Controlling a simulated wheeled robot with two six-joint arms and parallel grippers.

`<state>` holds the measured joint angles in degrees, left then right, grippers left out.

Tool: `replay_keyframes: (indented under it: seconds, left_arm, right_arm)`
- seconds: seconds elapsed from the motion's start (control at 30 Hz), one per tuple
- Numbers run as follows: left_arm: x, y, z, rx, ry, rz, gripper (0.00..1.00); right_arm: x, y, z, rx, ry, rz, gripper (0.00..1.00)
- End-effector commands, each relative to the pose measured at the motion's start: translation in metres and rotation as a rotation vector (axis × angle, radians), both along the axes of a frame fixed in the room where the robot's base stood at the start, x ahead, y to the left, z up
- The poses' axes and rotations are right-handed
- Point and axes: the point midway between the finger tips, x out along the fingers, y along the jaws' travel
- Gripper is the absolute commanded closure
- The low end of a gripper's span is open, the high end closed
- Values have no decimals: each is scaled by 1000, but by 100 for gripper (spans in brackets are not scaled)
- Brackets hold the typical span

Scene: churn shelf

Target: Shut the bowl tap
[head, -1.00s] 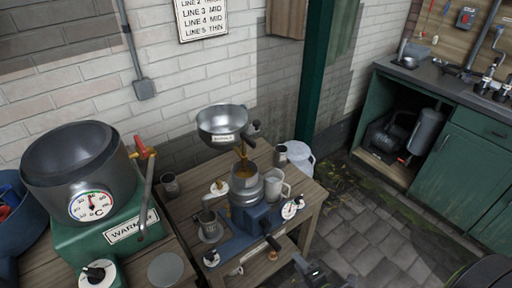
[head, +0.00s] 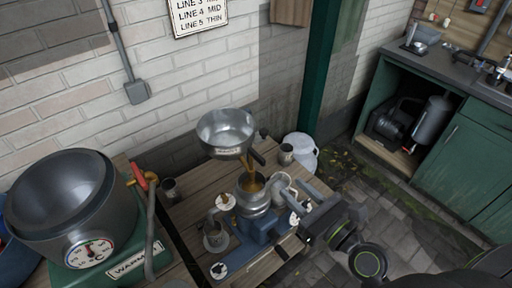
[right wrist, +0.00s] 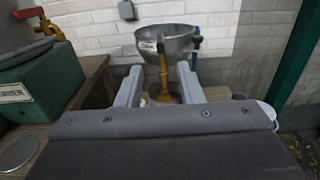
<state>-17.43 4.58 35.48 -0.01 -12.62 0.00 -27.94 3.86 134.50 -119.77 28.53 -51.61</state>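The metal bowl (head: 226,132) stands above the blue machine on the wooden table. It also shows in the right wrist view (right wrist: 168,44). The bowl tap's dark handle (head: 257,157) sticks out at the bowl's lower right. An amber stream (head: 250,180) runs from under the bowl into the metal cup (head: 253,203) below, so liquid is flowing. My right gripper (head: 300,207) is open and empty, to the right of and below the tap, apart from it. In the right wrist view its fingers (right wrist: 158,85) point toward the bowl and stream. My left gripper is not in view.
A vat (head: 62,200) with a dial and red-handled tap (head: 146,178) stands at left. A white can (head: 301,150) and green post (head: 322,70) are behind.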

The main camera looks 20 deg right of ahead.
Motion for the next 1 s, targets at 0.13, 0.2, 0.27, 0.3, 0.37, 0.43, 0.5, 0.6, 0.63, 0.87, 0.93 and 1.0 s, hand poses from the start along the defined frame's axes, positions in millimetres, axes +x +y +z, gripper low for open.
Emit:
replay_keyframes:
  seconds: [0.13,0.2,0.27,0.3,0.37,0.43,0.5,0.6,0.63,0.87,0.93,1.0]
  left_arm:
    - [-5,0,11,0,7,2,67]
    - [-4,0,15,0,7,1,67]
    - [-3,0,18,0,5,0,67]
    - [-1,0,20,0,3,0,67]
    - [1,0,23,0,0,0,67]
    - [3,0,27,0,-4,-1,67]
    - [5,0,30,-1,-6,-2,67]
    - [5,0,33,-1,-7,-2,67]
    - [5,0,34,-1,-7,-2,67]
    - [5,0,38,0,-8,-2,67]
    - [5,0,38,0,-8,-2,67]
    - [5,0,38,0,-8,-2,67]
  right_arm:
    - [28,10,4,5,-2,0,66]
    - [40,15,4,6,-2,1,66]
    - [52,19,4,6,-1,0,66]
    - [59,22,4,5,-1,0,66]
    - [70,26,4,6,-1,1,66]
    - [84,30,4,4,-1,1,66]
    - [97,35,4,4,-1,2,66]
    - [113,41,3,4,0,2,66]
    - [118,43,3,4,0,2,66]
    - [140,50,1,4,1,1,66]
    - [142,51,1,4,1,1,66]
    - [143,52,1,4,1,1,66]
